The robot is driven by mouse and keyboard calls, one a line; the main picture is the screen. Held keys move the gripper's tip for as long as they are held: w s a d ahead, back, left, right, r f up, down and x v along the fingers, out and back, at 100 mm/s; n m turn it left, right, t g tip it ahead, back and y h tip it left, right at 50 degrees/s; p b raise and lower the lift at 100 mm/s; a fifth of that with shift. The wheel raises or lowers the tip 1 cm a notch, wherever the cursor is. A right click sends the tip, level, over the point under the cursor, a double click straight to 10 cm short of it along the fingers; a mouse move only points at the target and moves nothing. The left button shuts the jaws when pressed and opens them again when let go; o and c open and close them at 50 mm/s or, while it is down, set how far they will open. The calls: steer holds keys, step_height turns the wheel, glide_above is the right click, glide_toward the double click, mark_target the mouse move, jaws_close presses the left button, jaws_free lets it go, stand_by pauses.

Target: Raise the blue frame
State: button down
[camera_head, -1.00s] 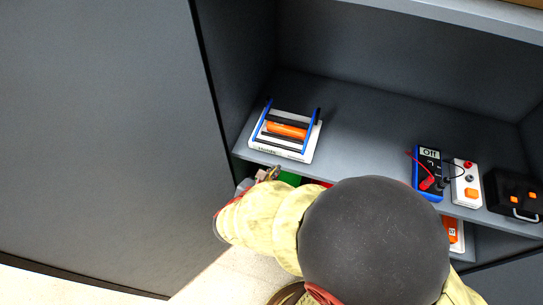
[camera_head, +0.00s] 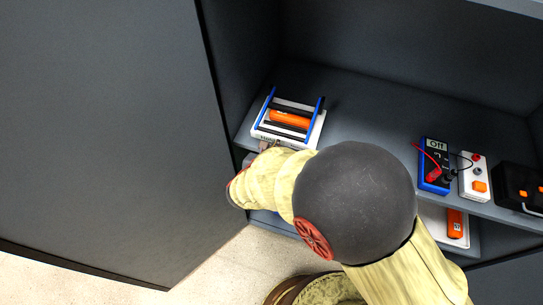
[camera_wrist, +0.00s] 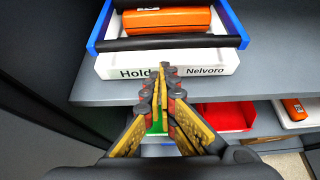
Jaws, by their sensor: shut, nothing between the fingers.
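The blue frame (camera_head: 315,119) has two blue side bars joined by dark crossbars. It lies low over a white holder (camera_head: 262,136) on the upper shelf, around an orange cylinder (camera_head: 290,119). In the wrist view the blue frame (camera_wrist: 239,24) shows at the top, with its black front bar (camera_wrist: 165,42) across the white holder (camera_wrist: 220,63). The holder's front label reads "Hold" and "Nelvoro", partly covered by my fingers. My gripper (camera_wrist: 164,72) is shut and empty, its tips just before the holder's front face, below the front bar. In the head view my arm mostly hides it.
The grey shelf (camera_head: 345,137) has a blue multimeter (camera_head: 434,165), a white box with buttons (camera_head: 474,178) and a black case (camera_head: 517,184) at right. A red bin (camera_wrist: 232,117) sits on the lower level. A grey panel (camera_head: 100,120) stands close at left.

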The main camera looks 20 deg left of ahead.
steer(key=shift+w+r, duration=0.15)
steer(key=shift+r, duration=0.4)
steer(key=shift+r, duration=0.1)
steer(key=shift+r+g+p, duration=0.3)
steer(key=shift+r+p, duration=0.2)
steer(key=shift+p, duration=0.55)
